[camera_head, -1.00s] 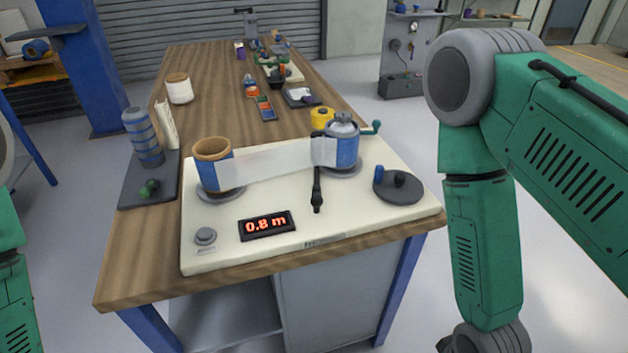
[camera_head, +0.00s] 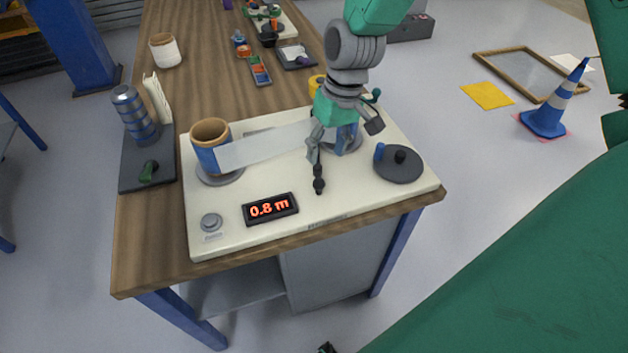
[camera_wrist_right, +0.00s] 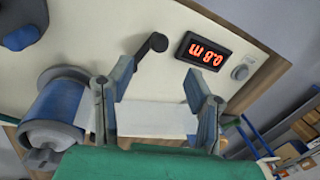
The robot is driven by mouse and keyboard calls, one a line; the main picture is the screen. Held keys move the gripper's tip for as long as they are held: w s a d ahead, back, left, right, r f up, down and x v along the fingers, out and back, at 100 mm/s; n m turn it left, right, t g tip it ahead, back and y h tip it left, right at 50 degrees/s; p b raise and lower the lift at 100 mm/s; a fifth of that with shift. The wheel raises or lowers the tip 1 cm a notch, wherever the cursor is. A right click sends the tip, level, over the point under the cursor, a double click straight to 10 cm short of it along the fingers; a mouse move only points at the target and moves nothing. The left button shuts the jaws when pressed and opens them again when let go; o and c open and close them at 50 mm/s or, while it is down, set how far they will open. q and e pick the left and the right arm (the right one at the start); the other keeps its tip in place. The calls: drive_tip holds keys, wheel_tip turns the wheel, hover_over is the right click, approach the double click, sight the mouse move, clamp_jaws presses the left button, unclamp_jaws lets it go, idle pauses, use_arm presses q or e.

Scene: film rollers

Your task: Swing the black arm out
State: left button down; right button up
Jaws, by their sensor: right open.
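The black arm (camera_head: 318,180) lies over the cream plate, its knob toward the table's front edge; its far end is hidden by my gripper. It also shows in the right wrist view (camera_wrist_right: 152,46). My right gripper (camera_head: 328,150) is open and points down over the arm's far end, beside the right roller. In the right wrist view its fingers (camera_wrist_right: 159,82) are spread, with the black arm beyond the left finger; contact cannot be told. A pale film (camera_head: 265,146) runs from the left roller (camera_head: 208,150) to the blue right roller (camera_wrist_right: 55,115).
The display (camera_head: 270,208) reads 0.8 m, with a grey button (camera_head: 211,222) to its left. A dark disc (camera_head: 398,164) with a blue peg and black knob is at right. A dark tray (camera_head: 128,165) with a striped cylinder stands at left.

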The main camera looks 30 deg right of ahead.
sight(320, 179)
drive_tip(key=f, duration=0.3)
drive_tip(key=a+f, duration=0.1)
drive_tip(key=f, duration=0.5)
drive_tip(key=shift+a+f, duration=0.35)
drive_tip(key=shift+f, duration=0.05)
drive_tip(key=shift+c, duration=0.4)
